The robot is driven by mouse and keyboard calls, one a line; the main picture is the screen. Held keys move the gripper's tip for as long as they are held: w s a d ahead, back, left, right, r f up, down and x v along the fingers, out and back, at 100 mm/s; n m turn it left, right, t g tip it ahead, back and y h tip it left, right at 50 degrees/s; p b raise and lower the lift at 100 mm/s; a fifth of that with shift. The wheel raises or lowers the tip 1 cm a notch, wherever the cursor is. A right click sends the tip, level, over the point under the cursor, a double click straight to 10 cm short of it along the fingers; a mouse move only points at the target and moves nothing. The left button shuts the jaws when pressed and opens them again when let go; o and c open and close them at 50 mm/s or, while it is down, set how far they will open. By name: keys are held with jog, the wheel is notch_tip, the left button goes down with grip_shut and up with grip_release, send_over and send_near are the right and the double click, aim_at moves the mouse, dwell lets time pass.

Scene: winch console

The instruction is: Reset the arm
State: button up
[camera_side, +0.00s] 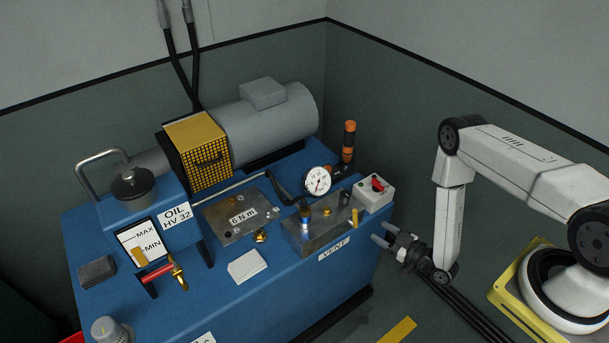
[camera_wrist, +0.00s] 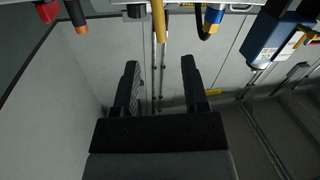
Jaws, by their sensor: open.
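My gripper (camera_side: 383,236) is open and empty in the side view, off the right front side of the blue power unit (camera_side: 222,313), near the edge by the metal block (camera_side: 318,231) marked VENT. In the wrist view my gripper's two dark fingers (camera_wrist: 160,82) stand apart with nothing between them. My arm is bent, with the forearm link hanging down to the wrist beside the unit.
The unit carries a red-switch box (camera_side: 374,193), a dial gauge (camera_side: 317,181), an orange-and-black handle (camera_side: 348,142), a grey motor (camera_side: 268,115), a yellow mesh guard (camera_side: 200,150) and an oil tank (camera_side: 149,220). Dark floor lies between unit and arm base, with a yellow strip (camera_side: 398,331).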

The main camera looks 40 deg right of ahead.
jog(key=shift+w, duration=0.1)
jog(key=w+r+g+h, duration=0.2)
jog(key=w+r+g, duration=0.6)
jog(key=r, duration=0.5)
jog(key=s+a+r+m+g, duration=0.2)
jog(key=s+r+g, duration=0.1)
jog(key=s+r, duration=0.4)
jog(key=s+a+r+m+g+h, duration=0.1)
jog(key=s+r+m+g, duration=0.1)
jog(key=s+r, duration=0.5)
jog(key=shift+s+a+r+g, duration=0.4)
jog(key=shift+s+g, duration=0.4)
jog(key=shift+w, duration=0.1)
